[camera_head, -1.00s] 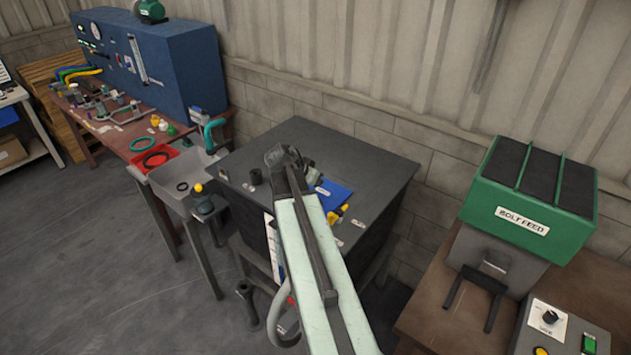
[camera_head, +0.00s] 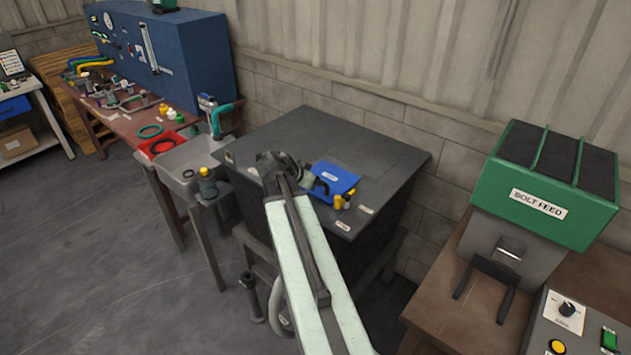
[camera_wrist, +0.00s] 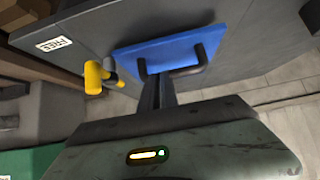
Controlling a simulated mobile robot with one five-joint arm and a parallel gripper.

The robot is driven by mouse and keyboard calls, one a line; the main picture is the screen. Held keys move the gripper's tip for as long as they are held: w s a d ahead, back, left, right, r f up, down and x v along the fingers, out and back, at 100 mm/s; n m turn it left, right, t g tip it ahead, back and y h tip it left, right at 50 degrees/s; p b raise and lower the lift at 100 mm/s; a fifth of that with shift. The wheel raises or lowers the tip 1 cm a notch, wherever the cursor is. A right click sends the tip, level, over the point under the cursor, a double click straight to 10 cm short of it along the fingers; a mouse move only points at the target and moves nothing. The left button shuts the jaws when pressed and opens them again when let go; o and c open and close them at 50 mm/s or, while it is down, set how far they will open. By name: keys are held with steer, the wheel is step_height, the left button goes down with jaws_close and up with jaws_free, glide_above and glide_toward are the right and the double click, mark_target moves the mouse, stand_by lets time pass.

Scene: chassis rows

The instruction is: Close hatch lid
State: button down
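The blue hatch lid (camera_head: 340,174) is on top of the large dark grey cabinet (camera_head: 330,130). It also shows in the wrist view (camera_wrist: 215,38), with a black bar handle (camera_wrist: 187,71) along its near edge. Whether the lid lies flat or is tilted up, I cannot tell. My gripper's dark fingers (camera_wrist: 157,92) reach up to the lid's near edge by the handle's left end; contact is unclear. The fingers look close together, but their gap is not clear. In the head view my arm hides the fingertips.
A yellow-and-black fitting (camera_wrist: 97,76) stands beside the lid. A grey bin (camera_head: 185,160) and red tray (camera_head: 160,143) are left of the cabinet. The green bolt feed hopper (camera_head: 545,185) stands on a brown bench at right. A block wall runs behind.

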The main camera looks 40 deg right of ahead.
steer(key=shift+s+f, duration=0.15)
steer(key=shift+f, duration=0.15)
